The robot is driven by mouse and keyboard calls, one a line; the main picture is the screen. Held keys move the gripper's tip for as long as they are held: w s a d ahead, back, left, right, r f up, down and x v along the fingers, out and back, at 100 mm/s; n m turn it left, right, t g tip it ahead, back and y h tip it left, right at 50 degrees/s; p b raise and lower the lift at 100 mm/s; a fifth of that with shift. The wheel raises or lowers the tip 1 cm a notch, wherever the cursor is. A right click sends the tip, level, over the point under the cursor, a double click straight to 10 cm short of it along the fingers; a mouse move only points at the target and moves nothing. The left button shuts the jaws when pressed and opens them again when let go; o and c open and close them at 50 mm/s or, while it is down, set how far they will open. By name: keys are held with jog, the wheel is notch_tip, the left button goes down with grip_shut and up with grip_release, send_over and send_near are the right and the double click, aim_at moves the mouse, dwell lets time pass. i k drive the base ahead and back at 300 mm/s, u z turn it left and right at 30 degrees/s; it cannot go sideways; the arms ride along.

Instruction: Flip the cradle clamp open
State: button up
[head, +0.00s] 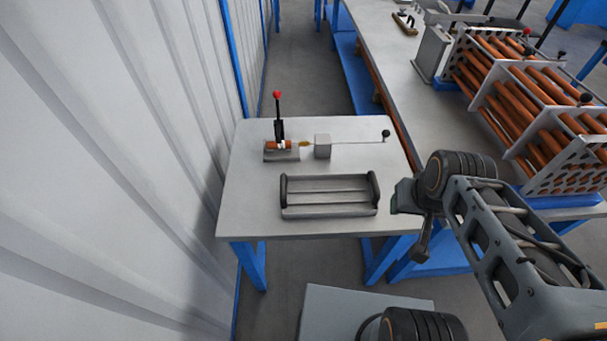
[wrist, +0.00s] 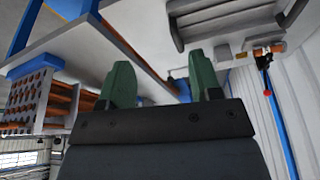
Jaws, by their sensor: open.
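The cradle clamp (head: 279,130) stands at the back left of the small grey table. Its black lever is upright with a red knob on top, and a short copper-coloured piece (head: 272,145) lies in the cradle under it. The clamp also shows at the upper right of the wrist view (wrist: 266,60), which looks upside down. My gripper (wrist: 164,82) has two green fingers set wide apart with nothing between them. In the head view it is at the table's right edge, well apart from the clamp and largely hidden by my wrist.
A grey block (head: 322,146) with a thin rod ending in a black ball (head: 385,133) stands right of the clamp. An empty dark tray (head: 328,208) lies at the table's front. A tube bundle (head: 530,90) stands on the bench at right. A corrugated wall (head: 130,150) borders the left.

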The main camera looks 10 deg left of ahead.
aim_at(277, 94)
jog(key=u, duration=0.65)
jog(key=i, duration=0.35)
jog(key=u, duration=0.7)
